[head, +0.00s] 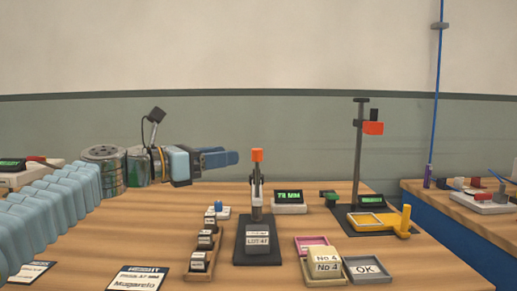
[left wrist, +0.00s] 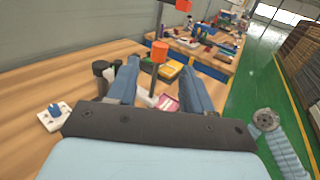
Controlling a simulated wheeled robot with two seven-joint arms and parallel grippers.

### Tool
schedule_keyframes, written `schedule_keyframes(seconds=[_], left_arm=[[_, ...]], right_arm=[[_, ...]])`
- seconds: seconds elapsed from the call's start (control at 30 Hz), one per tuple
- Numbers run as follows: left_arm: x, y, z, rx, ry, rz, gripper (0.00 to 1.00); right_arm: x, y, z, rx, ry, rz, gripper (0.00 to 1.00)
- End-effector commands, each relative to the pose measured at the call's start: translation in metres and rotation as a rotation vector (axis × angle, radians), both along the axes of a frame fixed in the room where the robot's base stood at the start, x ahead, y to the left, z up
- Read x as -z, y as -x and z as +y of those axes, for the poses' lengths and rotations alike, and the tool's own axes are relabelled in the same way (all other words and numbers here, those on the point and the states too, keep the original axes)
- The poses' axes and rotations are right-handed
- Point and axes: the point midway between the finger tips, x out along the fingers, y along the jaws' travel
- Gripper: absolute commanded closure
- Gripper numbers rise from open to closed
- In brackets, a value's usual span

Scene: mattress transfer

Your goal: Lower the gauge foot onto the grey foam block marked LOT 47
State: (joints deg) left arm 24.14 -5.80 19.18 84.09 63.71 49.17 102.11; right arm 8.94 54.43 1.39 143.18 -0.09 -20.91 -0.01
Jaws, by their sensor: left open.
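The gauge stands in the middle of the table in the head view, with an orange knob (head: 257,155) on top of its post. The grey foam block (head: 258,243) marked LOT 47 sits on the gauge's dark base (head: 242,252). The gauge foot is too small to make out, and I cannot tell whether it touches the block. A display (head: 289,195) beside it seems to read 78 MM. My left gripper (head: 232,158) is open and empty, left of the knob at about its height. In the left wrist view the orange knob (left wrist: 159,52) shows between the open fingers (left wrist: 160,72).
A rack of small dark weights (head: 205,245) and a white box with a blue button (head: 219,211) stand left of the gauge. Right are yellow No 4 blocks (head: 325,262), a grey OK tray (head: 367,269) and a tall stand (head: 359,150) with a yellow-handled piece (head: 405,222).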

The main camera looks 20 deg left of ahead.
Motion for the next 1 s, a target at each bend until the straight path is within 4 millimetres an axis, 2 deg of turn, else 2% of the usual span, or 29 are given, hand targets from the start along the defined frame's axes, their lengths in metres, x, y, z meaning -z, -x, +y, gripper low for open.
schedule_keyframes(seconds=[0.2,0.4,0.6,0.83,1.0], left_arm=[[-0.003,-0.04,-0.034,0.005,0.002,0.002,0.49],[-0.002,-0.064,-0.055,0.002,0.002,0.001,0.49],[-0.001,-0.073,-0.063,0.0,0.0,-0.001,0.49],[-0.001,-0.074,-0.063,-0.001,0.0,-0.001,0.49],[0.0,-0.074,-0.062,-0.001,0.0,-0.001,0.74]], right_arm=[[-0.013,0.001,0.003,-0.005,-0.004,0.002,0.57],[-0.021,0.001,0.003,-0.006,-0.005,0.002,0.57],[-0.023,0.001,0.003,-0.007,-0.005,0.002,0.57],[-0.022,0.001,0.003,-0.007,-0.005,0.002,0.57],[-0.022,0.001,0.003,-0.007,-0.005,0.002,0.57]])
